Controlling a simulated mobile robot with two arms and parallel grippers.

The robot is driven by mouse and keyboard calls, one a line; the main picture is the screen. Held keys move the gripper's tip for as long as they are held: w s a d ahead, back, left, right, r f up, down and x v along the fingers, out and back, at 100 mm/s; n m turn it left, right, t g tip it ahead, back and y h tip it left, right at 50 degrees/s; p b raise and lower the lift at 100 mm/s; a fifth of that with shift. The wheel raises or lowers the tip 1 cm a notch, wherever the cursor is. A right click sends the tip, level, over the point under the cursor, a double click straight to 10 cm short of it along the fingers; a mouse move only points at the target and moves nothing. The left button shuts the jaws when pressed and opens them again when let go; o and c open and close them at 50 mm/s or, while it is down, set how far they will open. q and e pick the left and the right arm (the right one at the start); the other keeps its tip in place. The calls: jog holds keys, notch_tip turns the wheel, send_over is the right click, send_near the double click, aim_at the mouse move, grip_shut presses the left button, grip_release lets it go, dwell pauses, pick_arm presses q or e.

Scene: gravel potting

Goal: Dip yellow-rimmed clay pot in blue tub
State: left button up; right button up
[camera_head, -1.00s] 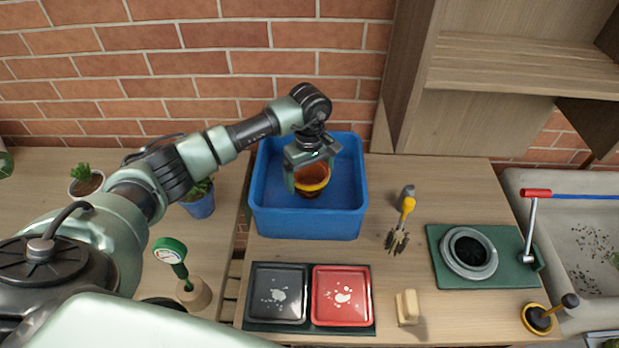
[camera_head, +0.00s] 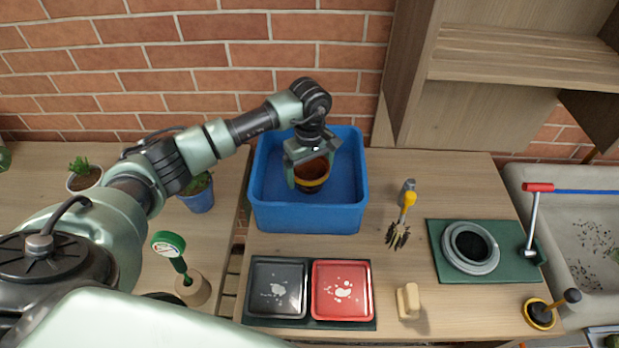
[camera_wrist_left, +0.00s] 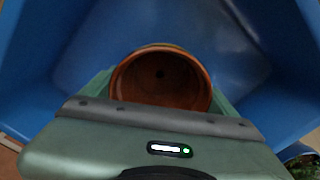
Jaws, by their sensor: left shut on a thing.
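The yellow-rimmed clay pot (camera_head: 312,172) is inside the blue tub (camera_head: 305,219), upright, with its yellow band showing on the near side. My left gripper (camera_head: 309,178) reaches into the tub from above and is shut on the pot. The gripper (camera_wrist_left: 160,90) has a finger on either side of the pot. I cannot tell whether the pot touches the tub's floor. My right gripper is not in view.
A black tray (camera_head: 277,287) and a red tray (camera_head: 342,289) lie in front of the tub. A yellow-handled hand fork (camera_head: 402,222), a brush (camera_head: 408,301) and a grey ring-shaped container (camera_head: 470,247) are to the right. A potted plant (camera_head: 199,193) stands left of the tub.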

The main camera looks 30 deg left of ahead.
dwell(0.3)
pick_arm(q)
notch_tip(320, 180, up, 15)
jog(key=p, duration=0.7)
dwell(0.9)
jog(key=shift+r, duration=0.1)
dwell(1.4)
notch_tip(320, 180, up, 3)
jog(key=shift+p, duration=0.75)
